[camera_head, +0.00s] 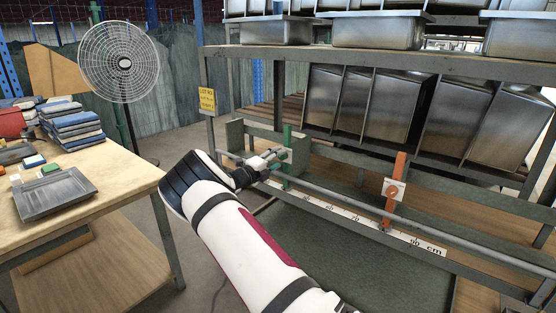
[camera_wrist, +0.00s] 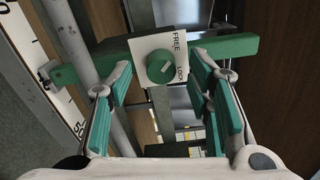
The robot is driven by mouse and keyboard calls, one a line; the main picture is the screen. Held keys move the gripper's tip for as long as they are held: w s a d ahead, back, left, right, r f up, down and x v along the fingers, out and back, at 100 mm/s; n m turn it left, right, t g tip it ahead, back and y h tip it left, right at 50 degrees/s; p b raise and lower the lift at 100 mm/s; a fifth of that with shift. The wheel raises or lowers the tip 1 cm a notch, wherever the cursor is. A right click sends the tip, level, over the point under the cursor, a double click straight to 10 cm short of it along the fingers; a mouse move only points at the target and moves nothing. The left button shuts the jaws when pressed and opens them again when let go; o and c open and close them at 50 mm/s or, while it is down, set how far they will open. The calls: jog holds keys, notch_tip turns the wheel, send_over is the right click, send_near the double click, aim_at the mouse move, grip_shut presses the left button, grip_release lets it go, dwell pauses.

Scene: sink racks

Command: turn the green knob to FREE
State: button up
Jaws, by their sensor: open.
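The green knob (camera_wrist: 160,66) sits on a white plate (camera_wrist: 146,46) lettered FREE and LOCK. A pale mark on the knob's face lies on the side toward LOCK; its exact direction is hard to read. The plate is on a green stop (camera_wrist: 237,46) on the rail, which shows as a green upright in the head view (camera_head: 287,142). My gripper (camera_wrist: 160,72) is open, one finger on each side of the knob, apparently not touching it. In the head view my gripper (camera_head: 270,160) is at the green stop and hides the knob.
An orange stop (camera_head: 396,185) with its own white plate stands farther right on the rail. A scale (camera_head: 350,215) marked in cm runs below. Metal sinks (camera_head: 395,105) lean on the rack behind. A wooden table (camera_head: 120,165) with a tray (camera_head: 55,192) is at left.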

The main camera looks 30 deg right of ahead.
jog(key=v, duration=1)
jog(key=shift+a, duration=0.25)
jog(key=shift+s, duration=0.1)
jog(key=s+d+r+m+g+y, duration=0.1)
jog(key=s+r+m+g+y, duration=0.35)
jog(key=s+m, duration=0.65)
jog(key=s+r+m+g+y, duration=0.3)
jog(key=s+r+m, duration=0.2)
jog(key=s+m, duration=0.6)
jog(key=s+a+r+m+t+y, duration=0.1)
jog(key=s+a+m+y, duration=0.2)
jog(key=s+a+m, duration=0.55)
jog(key=s+a+r+m+t+y, duration=0.1)
jog(key=s+a+m+y, duration=0.3)
jog(key=s, duration=1)
jog(key=s+a+m+y, duration=0.2)
jog(key=s+a+m, duration=0.2)
jog(key=s+a, duration=0.55)
notch_tip(320, 180, up, 20)
jog(key=s+d+t+p, duration=0.1)
jog(key=s+t+p, duration=0.1)
jog(key=p, duration=1.5)
jog(key=shift+d+t+p, duration=0.4)
jog(key=shift+t, duration=0.35)
